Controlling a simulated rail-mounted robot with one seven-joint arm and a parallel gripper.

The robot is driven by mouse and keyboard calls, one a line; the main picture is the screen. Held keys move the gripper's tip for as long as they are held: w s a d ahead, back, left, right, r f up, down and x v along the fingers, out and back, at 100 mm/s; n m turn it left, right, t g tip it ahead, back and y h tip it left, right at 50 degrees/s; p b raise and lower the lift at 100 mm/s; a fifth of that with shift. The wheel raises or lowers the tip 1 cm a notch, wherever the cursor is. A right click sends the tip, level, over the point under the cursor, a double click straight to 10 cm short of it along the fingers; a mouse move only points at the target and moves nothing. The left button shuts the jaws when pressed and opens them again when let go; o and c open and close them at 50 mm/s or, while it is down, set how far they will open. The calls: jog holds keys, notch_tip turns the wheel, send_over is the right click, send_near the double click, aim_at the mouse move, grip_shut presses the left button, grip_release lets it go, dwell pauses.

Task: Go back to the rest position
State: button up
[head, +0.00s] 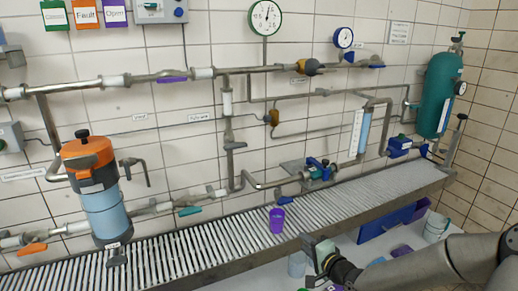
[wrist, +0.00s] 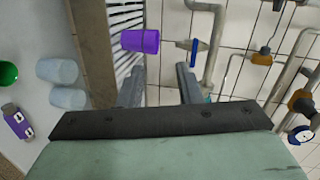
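My gripper (head: 314,250) is in front of the front edge of the slatted rack, low and right of centre in the head view. In the wrist view my gripper (wrist: 159,84) has its two fingers apart with nothing held between them. A purple cup (head: 277,220) stands on the rack, left of and beyond my gripper. The cup (wrist: 140,41) also shows ahead of the fingertips in the wrist view, clear of them. My arm reaches in from the lower right.
The slatted rack (head: 185,239) runs along the tiled wall under pipes, valves and gauges. An orange-topped filter (head: 100,195) is at left, a green cylinder (head: 437,95) at right. Below the rack are a blue crate (head: 385,224), a bucket (head: 436,227) and pale cups (wrist: 57,70).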

jog(key=s+a+f+n+g+h+p, duration=0.1)
jog(key=s+f+n+g+h+p, duration=0.1)
jog(key=s+n+g+h, duration=0.55)
jog(key=s+a+r+n+g, duration=0.1)
jog(key=s+r, duration=0.3)
jog(key=s, duration=0.4)
jog(key=s+a+r+n+g+y, duration=0.1)
jog(key=s+r+n+g, duration=0.1)
jog(key=s, duration=0.6)
jog(key=s+a+r+n+g+p, duration=0.1)
jog(key=s+a+r+n+g, duration=0.1)
jog(key=s+r, duration=0.4)
jog(key=shift+s+r+g, duration=0.25)
jog(key=shift+s+g, duration=0.4)
jog(key=shift+s, duration=0.3)
